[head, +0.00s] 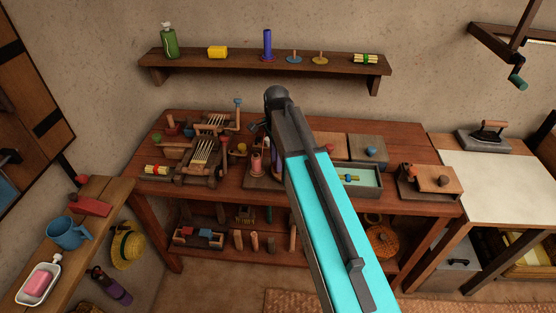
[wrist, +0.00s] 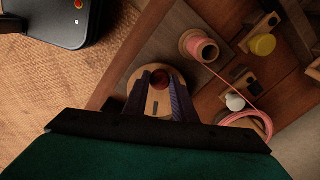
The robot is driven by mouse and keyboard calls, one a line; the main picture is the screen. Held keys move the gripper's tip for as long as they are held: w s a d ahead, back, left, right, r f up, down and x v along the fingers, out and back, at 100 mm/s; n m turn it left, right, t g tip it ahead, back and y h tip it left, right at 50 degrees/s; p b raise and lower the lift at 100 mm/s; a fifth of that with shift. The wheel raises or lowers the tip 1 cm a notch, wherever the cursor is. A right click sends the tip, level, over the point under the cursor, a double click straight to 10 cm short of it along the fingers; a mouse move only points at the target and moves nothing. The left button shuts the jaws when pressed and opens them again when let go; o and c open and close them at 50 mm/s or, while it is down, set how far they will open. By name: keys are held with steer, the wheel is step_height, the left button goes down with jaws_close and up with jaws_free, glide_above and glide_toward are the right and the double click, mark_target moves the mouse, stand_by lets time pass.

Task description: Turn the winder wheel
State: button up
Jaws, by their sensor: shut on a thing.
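In the wrist view, a round wooden winder wheel (wrist: 158,97) with a dark red knob (wrist: 160,79) sits at the end of a grey-brown base board (wrist: 170,40). My gripper (wrist: 162,84) has its two dark fingers on either side of the knob and is shut on it. A pink spool (wrist: 197,46) stands on the board, and its pink thread runs to a ring of pink thread (wrist: 250,124). In the head view the pink spool (head: 257,165) shows just left of my arm, which hides the wheel and my fingers.
The wooden workbench (head: 400,130) is crowded. A small loom (head: 205,155) stands left of the winder, a shallow tray (head: 362,190) and a wooden block device (head: 430,182) to the right. A wall shelf (head: 265,65) with several items runs behind. A side shelf (head: 110,200) stands at left.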

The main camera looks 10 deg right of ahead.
steer(key=shift+s, duration=0.15)
steer(key=n, duration=0.1)
steer(key=s+n, duration=0.1)
steer(key=n, duration=0.2)
steer(key=shift+s+d+p, duration=0.2)
steer(key=shift+d+p, duration=0.15)
steer(key=n, duration=0.2)
steer(key=s+d+n, duration=0.1)
steer(key=n, duration=0.1)
steer(key=shift+n+p, duration=0.3)
steer(key=n, duration=0.1)
steer(key=d+n, duration=0.1)
steer(key=n, duration=0.2)
steer(key=shift+s+d, duration=0.3)
steer(key=shift+s, duration=0.1)
steer(key=shift+d+n+p, duration=0.2)
steer(key=shift+d+n, duration=0.3)
steer(key=shift+n, duration=0.75)
steer(key=shift+d+n+p, duration=0.2)
steer(key=shift+d+n, duration=0.25)
steer(key=shift+n, duration=0.8)
steer(key=o, duration=1)
steer(key=shift+o, duration=0.2)
